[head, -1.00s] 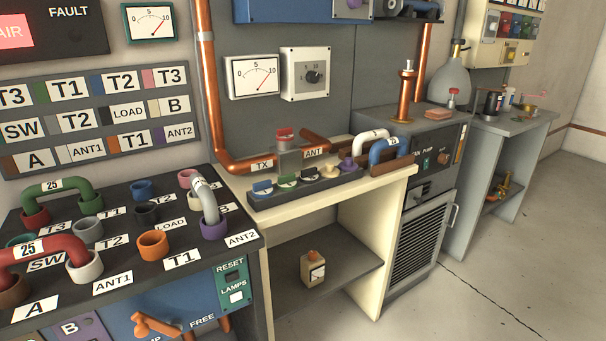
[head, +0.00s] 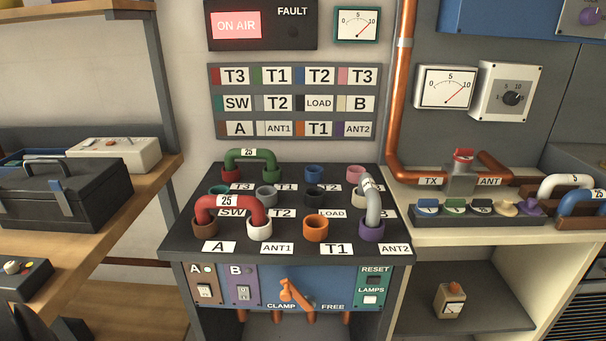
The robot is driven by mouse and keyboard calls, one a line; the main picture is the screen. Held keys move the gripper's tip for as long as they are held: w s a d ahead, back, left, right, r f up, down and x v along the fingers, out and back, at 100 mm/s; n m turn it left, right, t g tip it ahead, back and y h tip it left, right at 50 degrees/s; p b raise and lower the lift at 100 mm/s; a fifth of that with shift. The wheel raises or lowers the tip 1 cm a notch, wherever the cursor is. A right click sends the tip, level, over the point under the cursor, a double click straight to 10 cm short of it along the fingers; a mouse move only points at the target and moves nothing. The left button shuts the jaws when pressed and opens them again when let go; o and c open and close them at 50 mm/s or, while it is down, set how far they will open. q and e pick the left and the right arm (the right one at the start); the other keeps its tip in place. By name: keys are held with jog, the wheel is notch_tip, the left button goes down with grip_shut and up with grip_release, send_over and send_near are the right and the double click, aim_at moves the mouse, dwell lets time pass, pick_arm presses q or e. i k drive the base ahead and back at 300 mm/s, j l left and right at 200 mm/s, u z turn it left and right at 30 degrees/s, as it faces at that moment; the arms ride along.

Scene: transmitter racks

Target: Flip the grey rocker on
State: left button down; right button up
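Two small rocker switches show on the front panel of the black-topped console. One rocker (head: 205,291) is pale and sits on the brown plate marked A, with a small round lamp above it. The other rocker (head: 243,293) looks greyish and sits on the purple plate marked B. I cannot tell for sure which one is the grey rocker, nor which way either is tipped.
An orange clamp lever (head: 293,293) and RESET and LAMPS buttons (head: 372,284) share the panel. Red (head: 231,207), green (head: 250,156) and grey (head: 371,200) U-links stand on the console top (head: 290,240). A wooden shelf (head: 150,185) with a black toolbox (head: 70,200) is at left.

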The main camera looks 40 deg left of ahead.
aim_at(244, 293)
jog(key=u, duration=1.65)
jog(key=k, duration=0.05)
